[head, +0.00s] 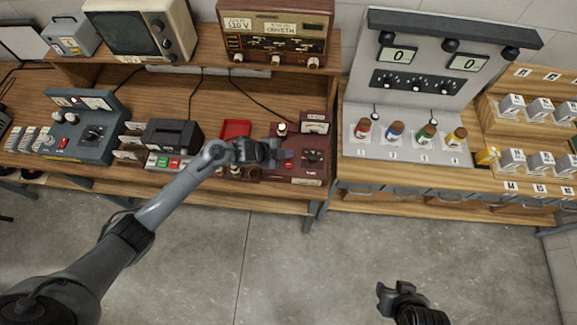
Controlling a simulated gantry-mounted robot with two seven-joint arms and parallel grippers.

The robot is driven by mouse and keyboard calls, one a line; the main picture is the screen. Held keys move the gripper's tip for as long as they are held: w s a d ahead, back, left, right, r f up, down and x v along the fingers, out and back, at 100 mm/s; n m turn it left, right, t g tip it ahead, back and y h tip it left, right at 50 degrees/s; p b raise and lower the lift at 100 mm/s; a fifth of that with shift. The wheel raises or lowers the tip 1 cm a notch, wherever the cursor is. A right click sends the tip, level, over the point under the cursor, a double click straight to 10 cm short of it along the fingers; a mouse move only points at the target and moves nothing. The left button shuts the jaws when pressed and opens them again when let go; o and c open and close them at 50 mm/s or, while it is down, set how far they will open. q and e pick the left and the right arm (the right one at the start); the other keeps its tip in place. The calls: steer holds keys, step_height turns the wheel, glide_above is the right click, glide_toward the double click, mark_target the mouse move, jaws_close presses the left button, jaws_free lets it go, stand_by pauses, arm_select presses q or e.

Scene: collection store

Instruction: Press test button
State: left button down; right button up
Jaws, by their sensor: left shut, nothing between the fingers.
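A dark red test instrument (312,142) lies on the wooden bench in the head view. It has a meter at the top right, a dark knob on its right half and a small red button (288,165) near its middle. I cannot read which control is marked test. My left gripper (284,155) is shut and empty, over the left part of this instrument, with its tips close above the red button. I cannot tell whether they touch anything. The gripper hides part of the panel. My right gripper (391,290) hangs low over the floor, away from the bench; its fingers are too unclear to judge.
Left on the bench are a red tray (236,129), a black device (173,135) with coloured keys and a grey-blue control box (80,130). A shelf above holds an old television (138,30) and a radio (276,30). Several bottles stand on the right-hand station (400,151).

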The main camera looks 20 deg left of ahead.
arm_select(q)
steer(key=b, duration=0.3)
glide_above(286, 166)
step_height(286, 166, down, 5)
steer(key=shift+w+r, duration=0.1)
steer(key=shift+r, duration=0.1)
steer(key=shift+f+b, duration=0.4)
stand_by(0.8)
steer(key=shift+f, duration=0.15)
stand_by(0.5)
steer(key=shift+f, duration=0.3)
steer(key=shift+f, duration=0.1)
stand_by(0.4)
